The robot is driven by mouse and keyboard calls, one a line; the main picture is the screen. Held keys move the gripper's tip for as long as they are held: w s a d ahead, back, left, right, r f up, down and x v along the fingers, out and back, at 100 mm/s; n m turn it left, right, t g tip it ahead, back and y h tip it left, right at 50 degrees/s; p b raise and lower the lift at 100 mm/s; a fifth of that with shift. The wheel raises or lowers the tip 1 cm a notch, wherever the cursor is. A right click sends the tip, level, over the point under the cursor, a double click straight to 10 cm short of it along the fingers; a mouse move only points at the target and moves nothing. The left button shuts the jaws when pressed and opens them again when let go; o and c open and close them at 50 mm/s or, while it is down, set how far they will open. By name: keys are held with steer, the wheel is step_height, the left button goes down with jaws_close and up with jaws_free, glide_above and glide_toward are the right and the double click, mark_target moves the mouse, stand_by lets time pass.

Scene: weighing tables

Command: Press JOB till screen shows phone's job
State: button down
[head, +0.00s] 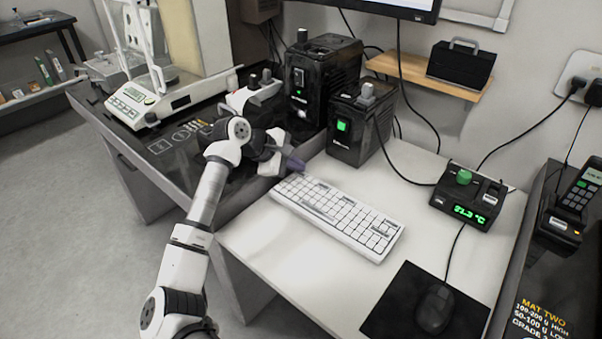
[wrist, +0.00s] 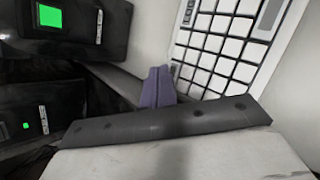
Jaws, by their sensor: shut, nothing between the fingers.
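My gripper (head: 296,165) is shut and empty, its purple fingertips near the left end of the white keyboard (head: 337,215). In the wrist view the fingertips (wrist: 158,87) are beside the keyboard (wrist: 226,45); I cannot tell whether they touch it. A monitor screen (head: 405,6) is cut off at the top edge, its content out of view. The dark phone (head: 580,190) stands in its holder at the right; its small lit display is too small to read. No label reading JOB can be made out on anything.
Two black box units (head: 322,78) (head: 352,126) stand behind the keyboard, with green lights. A black device (head: 467,197) shows green temperature digits. A mouse (head: 435,308) lies on a black mat. A balance (head: 150,100) stands at left. Cables cross the white table's right side.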

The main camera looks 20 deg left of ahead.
steer(key=shift+s+f+b, duration=0.2)
steer(key=shift+f+b, duration=0.1)
steer(key=shift+f, duration=0.3)
steer(key=shift+r+p, duration=0.65)
steer(key=shift+r, duration=1.75)
steer(key=shift+w+r, duration=0.1)
steer(key=shift+r, duration=0.3)
